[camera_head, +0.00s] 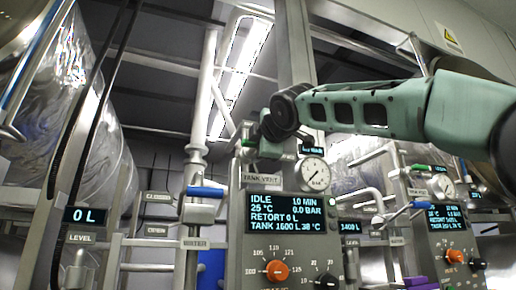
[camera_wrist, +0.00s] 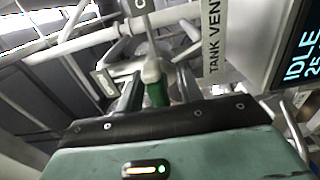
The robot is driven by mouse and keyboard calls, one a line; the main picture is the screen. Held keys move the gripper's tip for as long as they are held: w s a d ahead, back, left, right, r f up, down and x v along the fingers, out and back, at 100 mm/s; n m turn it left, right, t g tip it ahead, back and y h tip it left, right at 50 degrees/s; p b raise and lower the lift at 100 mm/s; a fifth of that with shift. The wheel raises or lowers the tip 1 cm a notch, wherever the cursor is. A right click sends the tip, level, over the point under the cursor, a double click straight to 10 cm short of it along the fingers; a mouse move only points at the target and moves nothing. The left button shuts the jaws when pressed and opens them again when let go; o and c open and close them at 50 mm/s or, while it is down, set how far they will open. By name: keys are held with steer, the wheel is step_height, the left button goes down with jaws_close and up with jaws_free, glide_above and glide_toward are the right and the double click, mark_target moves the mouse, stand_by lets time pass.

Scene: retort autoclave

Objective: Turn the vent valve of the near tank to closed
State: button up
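The near tank's vent valve has a green handle (camera_wrist: 157,94), which shows in the wrist view beside the TANK VENT label (camera_wrist: 213,40). In the head view, part of the green handle (camera_head: 284,157) shows above the TANK VENT label (camera_head: 262,178), on top of the near control panel (camera_head: 248,222). My gripper (camera_wrist: 158,88) is at the handle, with one finger on each side of it. The fingers look apart, with gaps beside the handle. Whether either finger touches it is unclear. In the head view, my wrist hides most of the fingers.
A round pressure gauge (camera_head: 314,174) stands just right of the valve. A blue-handled valve (camera_head: 205,192) is to the left. The panel carries an orange knob (camera_head: 277,270) and a black knob (camera_head: 326,281). A similar second panel (camera_head: 448,222) stands at right. Pipes surround the valve.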

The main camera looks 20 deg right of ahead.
steer(key=s+b, duration=0.4)
steer(key=s, duration=1.3)
steer(key=shift+s, duration=0.2)
steer(key=w+a+f+m+g+y, duration=0.1)
steer(key=a+f+g, duration=0.25)
steer(key=f, duration=0.75)
steer(key=w+a+f+m+g+y, duration=0.15)
steer(key=a+f, duration=0.25)
steer(key=f, duration=0.8)
steer(key=w+a+f+g, duration=0.2)
steer(key=a+f+g, duration=0.2)
steer(key=f, duration=0.7)
steer(key=s+a+f+m+g, duration=0.15)
steer(key=s+f, duration=0.25)
steer(key=f, duration=0.4)
steer(key=s+f+m+g, duration=0.1)
steer(key=s+f+g, duration=0.15)
steer(key=f, duration=0.65)
steer(key=s+d+f+m+g+h, duration=0.1)
steer(key=s+d+f+m+g, duration=0.1)
steer(key=s+f, duration=0.5)
steer(key=s+d+f+m+g+h, duration=0.1)
steer(key=s+d+f+m+g, duration=0.2)
steer(key=s+f, duration=0.5)
steer(key=shift+s+d+f, duration=0.25)
steer(key=shift+d+f, duration=0.25)
steer(key=shift+f, duration=0.15)
